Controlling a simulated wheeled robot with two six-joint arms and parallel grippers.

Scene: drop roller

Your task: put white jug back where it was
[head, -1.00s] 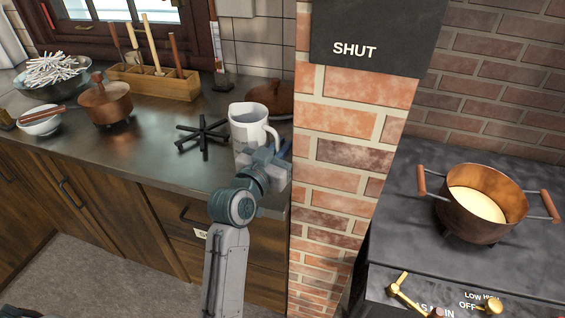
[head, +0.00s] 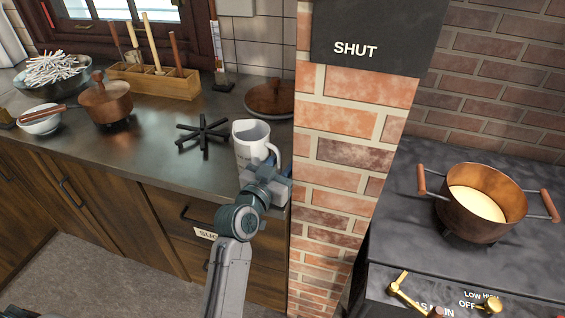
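The white jug (head: 250,145) is upright near the front right end of the dark counter (head: 150,160), close to the brick pillar. The fingertips are partly hidden behind the gripper body and the jug. I cannot tell whether the jug's base touches the counter.
A black trivet (head: 203,132) lies left of the jug and a round wooden lid (head: 270,98) behind it. A copper pot (head: 106,101), white bowl (head: 40,124) and wooden utensil rack (head: 155,82) stand further left. A brick pillar (head: 345,180) borders the right.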

